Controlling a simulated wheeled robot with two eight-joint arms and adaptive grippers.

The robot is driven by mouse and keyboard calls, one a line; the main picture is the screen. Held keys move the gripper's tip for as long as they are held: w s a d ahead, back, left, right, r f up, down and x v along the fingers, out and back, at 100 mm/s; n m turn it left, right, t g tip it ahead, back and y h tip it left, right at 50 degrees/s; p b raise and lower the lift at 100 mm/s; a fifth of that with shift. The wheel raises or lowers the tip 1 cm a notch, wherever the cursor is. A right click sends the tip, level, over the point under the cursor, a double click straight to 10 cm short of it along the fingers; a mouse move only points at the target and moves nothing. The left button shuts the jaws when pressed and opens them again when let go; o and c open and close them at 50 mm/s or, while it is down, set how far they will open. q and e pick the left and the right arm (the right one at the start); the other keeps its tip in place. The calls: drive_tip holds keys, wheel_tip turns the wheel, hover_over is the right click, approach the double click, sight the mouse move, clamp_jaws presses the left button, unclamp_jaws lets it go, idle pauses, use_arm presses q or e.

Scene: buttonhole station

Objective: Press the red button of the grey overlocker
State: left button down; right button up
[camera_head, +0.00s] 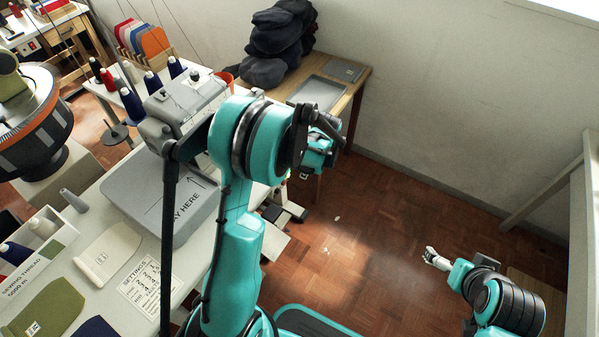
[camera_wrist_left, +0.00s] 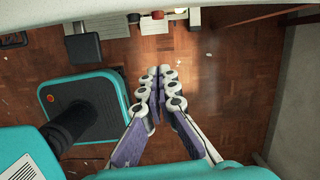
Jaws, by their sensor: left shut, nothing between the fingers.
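A grey machine (camera_head: 182,108), which looks like the overlocker, stands on the white table in the head view. My left arm covers its right side, and I see no red button on it. My left gripper (camera_head: 322,153) is to the right of this machine, out past the table edge and above the floor; its fingers are hard to make out there. In the left wrist view its fingers (camera_wrist_left: 158,74) are together and empty, over the wooden floor. My right gripper (camera_head: 430,256) is low at the right, away from the table; its jaw opening is too small to judge.
A grey slab with printed words (camera_head: 145,190) lies before the machine. A settings sheet (camera_head: 148,285) and fabric pieces lie nearer. Thread cones (camera_head: 130,102) stand behind. A wooden table (camera_head: 357,84) holds dark caps (camera_head: 278,45). Pedals (camera_wrist_left: 84,46) are on the floor; floor space at right is clear.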

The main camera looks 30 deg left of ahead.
use_arm(q)
drive_tip(key=shift+w+a+f+m, duration=0.1)
drive_tip(key=shift+w+f+m, duration=0.2)
drive_tip(key=shift+w+f, duration=0.25)
use_arm(e)
drive_tip(key=shift+w+d+r, duration=0.1)
drive_tip(key=shift+w, duration=0.25)
use_arm(q)
drive_tip(key=shift+s, duration=0.1)
drive_tip(key=a+f+b, duration=0.5)
drive_tip(key=a+f, duration=0.1)
drive_tip(key=f, duration=0.3)
drive_tip(key=shift+a+f+b, duration=0.2)
drive_tip(key=shift+f+b, duration=0.2)
use_arm(e)
wheel_tip(320, 180, down, 6)
drive_tip(key=shift+r, duration=0.15)
